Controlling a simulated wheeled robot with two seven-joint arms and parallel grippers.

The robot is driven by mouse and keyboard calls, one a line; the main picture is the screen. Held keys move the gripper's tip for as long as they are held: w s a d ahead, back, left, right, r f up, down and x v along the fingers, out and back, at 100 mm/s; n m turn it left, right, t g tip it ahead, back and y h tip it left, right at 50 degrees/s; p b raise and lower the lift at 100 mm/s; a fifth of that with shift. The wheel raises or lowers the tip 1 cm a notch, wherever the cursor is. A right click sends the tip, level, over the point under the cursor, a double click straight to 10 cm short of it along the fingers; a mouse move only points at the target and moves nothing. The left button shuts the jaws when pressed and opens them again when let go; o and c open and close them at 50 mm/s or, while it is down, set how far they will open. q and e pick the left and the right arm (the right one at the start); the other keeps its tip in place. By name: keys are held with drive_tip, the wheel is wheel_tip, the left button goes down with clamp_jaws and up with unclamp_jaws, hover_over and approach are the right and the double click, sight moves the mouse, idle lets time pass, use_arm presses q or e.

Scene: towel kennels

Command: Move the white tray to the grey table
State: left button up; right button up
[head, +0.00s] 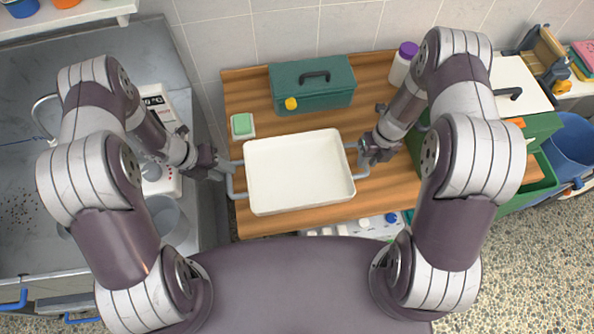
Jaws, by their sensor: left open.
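The white tray (298,172) lies flat and empty on the wooden-topped table (258,220), with a grey handle at its left and right ends. My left gripper (224,171) is at the tray's left handle with its jaws open. My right gripper (364,158) is at the right handle; its fingers are partly hidden by the wrist, so I cannot tell whether they are closed on it. A grey metal surface (95,65) is at the left, partly covered by my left arm.
Behind the tray are a green toolbox (312,88), a small green-and-white block (242,126) and a purple-capped bottle (402,65). A white scale-like device (158,105) stands on the left. A blue bin (572,150) is at the far right.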

use_arm(q)
drive_tip(key=shift+x, duration=1.2)
use_arm(e)
drive_tip(key=shift+a+f, duration=0.2)
drive_tip(key=shift+f, duration=1)
use_arm(q)
drive_tip(key=shift+d+f, duration=0.3)
use_arm(e)
drive_tip(key=shift+f, duration=0.4)
use_arm(q)
drive_tip(key=c, duration=0.4)
use_arm(e)
drive_tip(key=c, duration=0.4)
use_arm(q)
clamp_jaws()
use_arm(e)
clamp_jaws()
